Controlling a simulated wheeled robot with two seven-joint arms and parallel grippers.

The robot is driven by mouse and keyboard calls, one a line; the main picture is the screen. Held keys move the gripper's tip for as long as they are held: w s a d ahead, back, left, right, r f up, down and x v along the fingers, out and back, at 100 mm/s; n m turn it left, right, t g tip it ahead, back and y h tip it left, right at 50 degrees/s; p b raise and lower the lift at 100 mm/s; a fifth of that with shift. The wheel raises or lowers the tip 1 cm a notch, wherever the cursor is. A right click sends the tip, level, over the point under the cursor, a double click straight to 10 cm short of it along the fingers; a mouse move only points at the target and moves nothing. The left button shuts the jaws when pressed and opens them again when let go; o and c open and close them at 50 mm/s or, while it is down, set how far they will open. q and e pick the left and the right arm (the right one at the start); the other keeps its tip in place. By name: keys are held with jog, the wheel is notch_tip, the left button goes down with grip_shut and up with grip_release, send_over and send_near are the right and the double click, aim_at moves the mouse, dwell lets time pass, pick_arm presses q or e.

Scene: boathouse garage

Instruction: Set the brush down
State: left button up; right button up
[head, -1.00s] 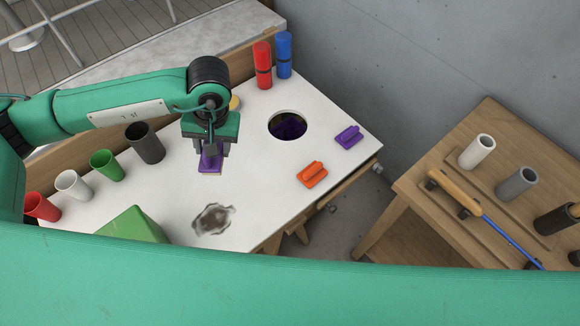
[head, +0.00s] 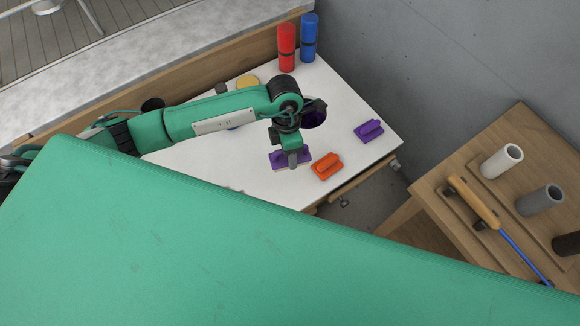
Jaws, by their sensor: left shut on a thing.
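My left gripper (head: 291,160) is shut on a purple brush (head: 277,157). The brush is at the white table top (head: 230,173), close to its front edge and just left of an orange brush (head: 327,165). I cannot tell whether the held brush touches the table. A second purple brush (head: 369,131) lies further right on the table. My right gripper is not in view.
A round hole (head: 314,114) in the table is partly hidden behind my left arm. Red (head: 286,46) and blue (head: 309,38) cylinders stand at the back. A wooden bench (head: 500,215) with tubes and a long-handled tool is on the right.

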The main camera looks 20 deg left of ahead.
pick_arm(q)
jog(key=f+n, duration=0.1)
jog(key=n, duration=0.1)
jog(key=s+f+n, duration=0.1)
jog(key=n, duration=0.1)
jog(key=f+n, duration=0.1)
jog(key=n, duration=0.1)
jog(key=shift+s+d+f+t+h, duration=0.2)
jog(key=shift+d+f+t+h, duration=0.15)
jog(key=shift+f+t+h, duration=0.05)
jog(key=shift+s+f+n+t, duration=0.15)
jog(key=shift+f+n, duration=0.3)
jog(key=shift+n, duration=0.25)
jog(key=shift+s+f+n+t, duration=0.15)
jog(key=shift+f+n, duration=0.25)
jog(key=shift+n, duration=0.3)
jog(key=shift+f, duration=0.1)
jog(key=shift+f+b, duration=1.95)
jog(key=shift+f, duration=0.45)
jog(key=shift+f, duration=0.15)
jog(key=shift+f+b, duration=0.6)
jog(key=shift+f, duration=0.3)
jog(key=o, duration=1.1)
